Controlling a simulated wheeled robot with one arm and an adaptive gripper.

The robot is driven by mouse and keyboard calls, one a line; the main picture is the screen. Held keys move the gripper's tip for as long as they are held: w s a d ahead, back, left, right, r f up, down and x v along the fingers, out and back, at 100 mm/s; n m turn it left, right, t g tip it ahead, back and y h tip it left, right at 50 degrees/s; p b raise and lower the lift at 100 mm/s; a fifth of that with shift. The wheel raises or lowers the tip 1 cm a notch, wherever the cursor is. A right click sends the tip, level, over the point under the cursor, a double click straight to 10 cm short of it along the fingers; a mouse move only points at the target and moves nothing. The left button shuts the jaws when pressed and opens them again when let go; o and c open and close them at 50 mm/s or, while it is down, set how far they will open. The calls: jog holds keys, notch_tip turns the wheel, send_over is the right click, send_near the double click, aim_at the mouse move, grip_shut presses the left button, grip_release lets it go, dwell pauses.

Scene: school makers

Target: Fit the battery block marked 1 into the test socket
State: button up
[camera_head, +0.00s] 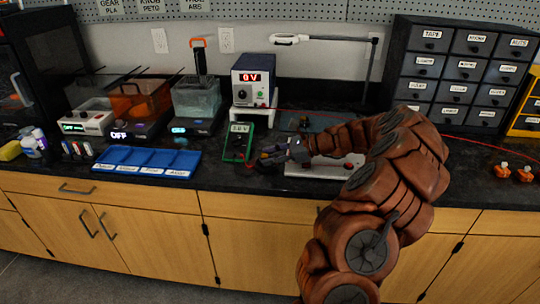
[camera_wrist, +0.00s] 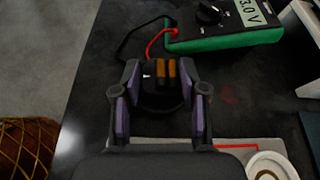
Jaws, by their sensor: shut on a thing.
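My gripper (camera_wrist: 160,98) is closed around a dark block (camera_wrist: 161,82) with orange-gold strips on top, which lies between its fingertips. I take this for the battery block; no number mark is readable on it. In the head view my gripper (camera_head: 272,157) is low over the counter, just right of the green multimeter (camera_head: 238,142). The multimeter also shows in the wrist view (camera_wrist: 225,38) and reads 3.0 V. Its black and red leads run towards the block, and their ends are hidden near the fingers. I cannot make out the test socket apart from the block.
A pale board (camera_head: 325,167) with red parts lies right of my gripper. A blue compartment tray (camera_head: 147,161) is to the left. A power supply (camera_head: 254,79) reading 0 V stands behind. Drawers (camera_head: 460,70) stand at the back right. Orange parts (camera_head: 502,169) lie far right.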

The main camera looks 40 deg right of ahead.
jog(key=o, duration=0.9)
jog(key=shift+p+v, duration=2.55)
jog(key=shift+v, duration=2.95)
